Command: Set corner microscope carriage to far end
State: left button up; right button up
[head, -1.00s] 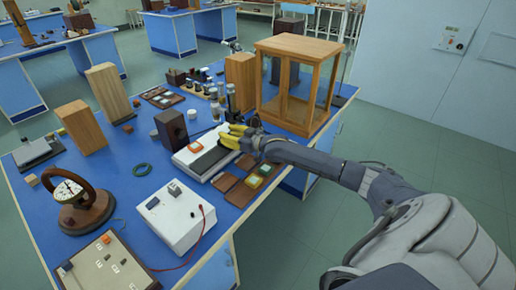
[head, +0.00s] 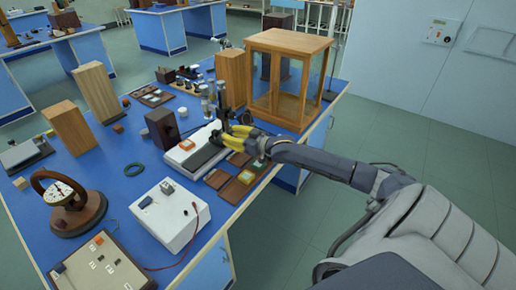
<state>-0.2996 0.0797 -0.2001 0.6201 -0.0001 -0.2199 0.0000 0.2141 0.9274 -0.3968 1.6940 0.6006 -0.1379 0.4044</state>
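The microscope carriage (head: 222,112) stands upright at the far end of a long white and dark bench base (head: 182,156) on the blue table, near the glass cabinet's left corner. My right gripper (head: 230,137) has yellow fingers and reaches in from the right, at the carriage's near side. The fingers look close to or touching the lower part of the carriage. Their gap is too small and partly hidden to tell whether they are shut on it. My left gripper is not in view.
A wood-framed glass cabinet (head: 290,75) stands just behind the carriage. A dark wooden block (head: 165,129) is left of the base. Small framed slides (head: 232,187) lie at the right table edge. A white box with a red lead (head: 170,214) is nearer.

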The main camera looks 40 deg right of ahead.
jog(key=f+v, duration=0.1)
jog(key=v, duration=1.1)
jog(key=shift+s+a+f, duration=0.2)
jog(key=shift+s+f, duration=0.2)
jog(key=shift+s, duration=0.1)
dwell(0.6)
jog(key=shift+r, duration=0.1)
dwell(0.3)
